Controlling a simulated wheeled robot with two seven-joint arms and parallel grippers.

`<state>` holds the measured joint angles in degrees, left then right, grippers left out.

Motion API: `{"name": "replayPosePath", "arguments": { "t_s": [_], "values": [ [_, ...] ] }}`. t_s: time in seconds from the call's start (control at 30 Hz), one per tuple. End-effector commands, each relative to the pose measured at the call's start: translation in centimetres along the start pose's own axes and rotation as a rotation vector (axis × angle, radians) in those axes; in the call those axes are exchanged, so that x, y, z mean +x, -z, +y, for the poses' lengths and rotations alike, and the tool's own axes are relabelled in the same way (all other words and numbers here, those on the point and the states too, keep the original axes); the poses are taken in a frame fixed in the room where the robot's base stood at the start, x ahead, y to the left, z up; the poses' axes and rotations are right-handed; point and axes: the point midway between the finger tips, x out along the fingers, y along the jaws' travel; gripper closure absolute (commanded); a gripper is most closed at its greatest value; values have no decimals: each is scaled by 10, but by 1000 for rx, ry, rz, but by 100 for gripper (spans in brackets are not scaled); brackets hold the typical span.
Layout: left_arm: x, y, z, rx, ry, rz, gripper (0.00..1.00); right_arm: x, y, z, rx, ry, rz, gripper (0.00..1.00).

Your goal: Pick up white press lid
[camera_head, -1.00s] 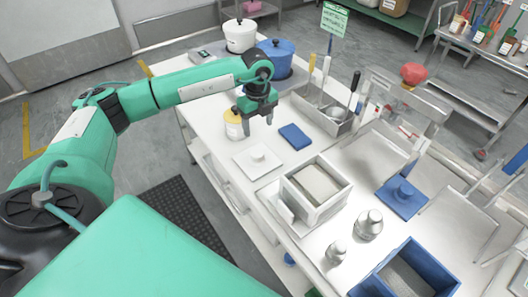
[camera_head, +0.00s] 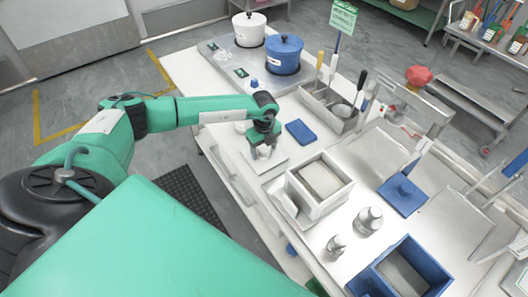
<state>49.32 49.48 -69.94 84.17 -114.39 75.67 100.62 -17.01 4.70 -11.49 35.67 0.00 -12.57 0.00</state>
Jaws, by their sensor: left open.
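The white press lid (camera_head: 281,161), a flat square plate with a small knob, lies on the white table left of the white press box (camera_head: 339,197). My left gripper (camera_head: 264,154) points down over the lid's middle, with its open fingers at the knob. The gripper hides most of the knob, so I cannot tell whether the fingers touch it. My right gripper is out of view.
A blue pad (camera_head: 300,132) lies just right of the gripper. A blue press lid (camera_head: 403,193) and blue box (camera_head: 408,270) are to the right. Metal weights (camera_head: 367,221) stand near the white box. White (camera_head: 249,30) and blue (camera_head: 284,53) pots stand at the back.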

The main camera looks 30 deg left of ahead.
Motion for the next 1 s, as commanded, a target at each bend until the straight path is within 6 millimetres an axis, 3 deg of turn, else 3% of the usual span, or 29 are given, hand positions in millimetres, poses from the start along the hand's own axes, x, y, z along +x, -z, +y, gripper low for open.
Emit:
{"name": "replayPosePath", "arguments": {
  "t_s": [0.2, 0.5, 0.83, 1.0],
  "values": [
    [1, 0, 0, 0, 0, -1, 36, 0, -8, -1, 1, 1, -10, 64],
    [1, 0, 0, -1, 1, -1, 88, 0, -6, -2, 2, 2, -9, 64],
    [-3, -1, 0, -1, 1, -1, 88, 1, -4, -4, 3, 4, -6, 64],
    [-21, -1, 0, -2, 3, -2, 88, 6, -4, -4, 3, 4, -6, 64]
  ]
}}
